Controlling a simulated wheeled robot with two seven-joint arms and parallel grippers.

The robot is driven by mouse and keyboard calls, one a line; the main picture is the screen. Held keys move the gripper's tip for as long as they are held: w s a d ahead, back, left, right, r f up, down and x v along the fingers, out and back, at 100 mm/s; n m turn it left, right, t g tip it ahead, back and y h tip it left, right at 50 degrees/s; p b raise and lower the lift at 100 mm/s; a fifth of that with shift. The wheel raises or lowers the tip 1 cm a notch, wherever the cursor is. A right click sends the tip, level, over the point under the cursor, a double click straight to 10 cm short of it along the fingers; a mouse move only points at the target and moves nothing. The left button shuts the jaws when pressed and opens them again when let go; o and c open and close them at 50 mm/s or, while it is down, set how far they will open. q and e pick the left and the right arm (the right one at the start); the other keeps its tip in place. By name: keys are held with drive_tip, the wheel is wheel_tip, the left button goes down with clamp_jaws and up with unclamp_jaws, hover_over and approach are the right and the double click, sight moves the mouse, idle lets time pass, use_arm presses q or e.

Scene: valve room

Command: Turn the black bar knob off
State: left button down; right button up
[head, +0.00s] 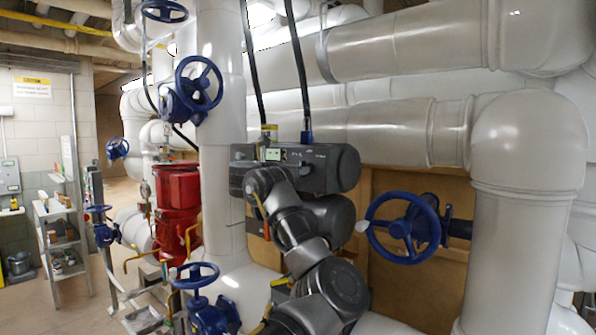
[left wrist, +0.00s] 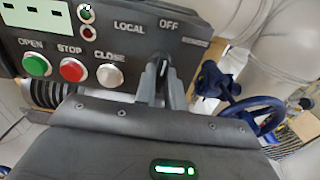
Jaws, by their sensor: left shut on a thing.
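The black bar knob (left wrist: 162,63) is on the dark control panel (left wrist: 195,32) in the left wrist view, below and between the printed words LOCAL and OFF. A pale mark on the knob points up, leaning a little toward OFF. My left gripper (left wrist: 162,86) is shut on the knob, one finger on each side of it. In the head view my left arm reaches up to the dark actuator box (head: 335,168). The knob and fingertips are hidden there behind the arm. My right gripper is in neither view.
Green (left wrist: 36,66), red (left wrist: 72,69) and grey (left wrist: 110,75) push buttons sit left of the knob. A blue handwheel (head: 403,228) stands right of my arm, and a large white vertical pipe (head: 218,140) stands left of it. Thick pipes fill the space behind.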

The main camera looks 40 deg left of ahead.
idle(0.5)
use_arm(q)
drive_tip(key=c, duration=1.5)
unclamp_jaws()
drive_tip(key=s+b, duration=0.3)
drive_tip(key=s, duration=0.7)
drive_tip(key=shift+s+d+b, duration=0.15)
drive_tip(key=shift+s+b, duration=0.15)
drive_tip(key=shift+s, duration=0.1)
drive_tip(key=shift+f, duration=0.1)
